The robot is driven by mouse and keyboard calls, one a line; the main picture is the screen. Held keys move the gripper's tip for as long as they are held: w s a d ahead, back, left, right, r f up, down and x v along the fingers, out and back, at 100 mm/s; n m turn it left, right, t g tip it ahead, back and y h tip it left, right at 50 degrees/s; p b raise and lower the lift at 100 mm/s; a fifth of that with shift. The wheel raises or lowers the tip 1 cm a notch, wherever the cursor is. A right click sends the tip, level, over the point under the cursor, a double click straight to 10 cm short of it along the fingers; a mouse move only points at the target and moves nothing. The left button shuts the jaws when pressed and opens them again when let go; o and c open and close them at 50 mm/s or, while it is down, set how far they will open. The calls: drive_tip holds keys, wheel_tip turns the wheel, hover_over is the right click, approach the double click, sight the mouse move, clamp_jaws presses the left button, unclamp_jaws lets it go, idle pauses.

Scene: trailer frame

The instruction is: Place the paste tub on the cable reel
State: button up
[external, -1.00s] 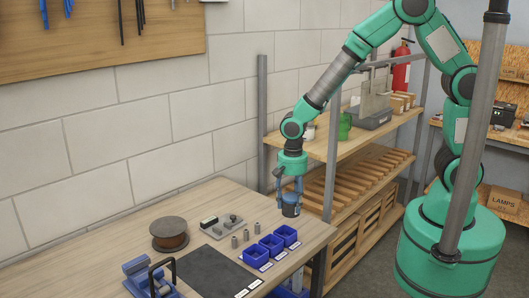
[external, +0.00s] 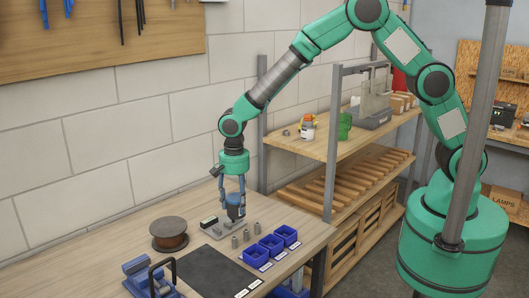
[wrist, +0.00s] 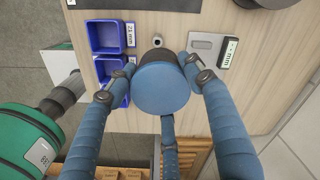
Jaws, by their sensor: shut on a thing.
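The paste tub has a round blue lid and dark sides; it shows large in the wrist view (wrist: 162,88) and small in the external view (external: 236,212). My gripper (external: 235,206) is shut on the tub and points down, with blue fingers around its sides. The tub appears held above the table, near the grey metal plate. The cable reel (external: 169,234), brown with a dark top disc, stands on the table to the left of my gripper. A dark edge of the reel (wrist: 246,3) shows at the top of the wrist view.
The grey metal plate (external: 211,231) lies between gripper and reel. Small metal cylinders (external: 245,236) stand beside several blue bins (external: 271,246). A dark mat (external: 207,276) and a blue vise (external: 145,278) are in front. The wall is behind the table.

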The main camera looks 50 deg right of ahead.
drive_tip(key=w+a+p, duration=0.1)
drive_tip(key=w+a, duration=0.2)
drive_tip(key=a, duration=0.4)
drive_tip(key=shift+f, duration=0.15)
drive_tip(key=shift+w, duration=0.1)
drive_tip(key=shift+a, duration=0.1)
drive_tip(key=p, duration=0.2)
hover_over(173, 229)
drive_tip(key=shift+a+f, duration=0.1)
drive_tip(key=shift+f, duration=0.6)
drive_tip(key=shift+f, duration=0.1)
idle(0.4)
drive_tip(key=shift+f, duration=1.7)
drive_tip(key=shift+f, duration=0.1)
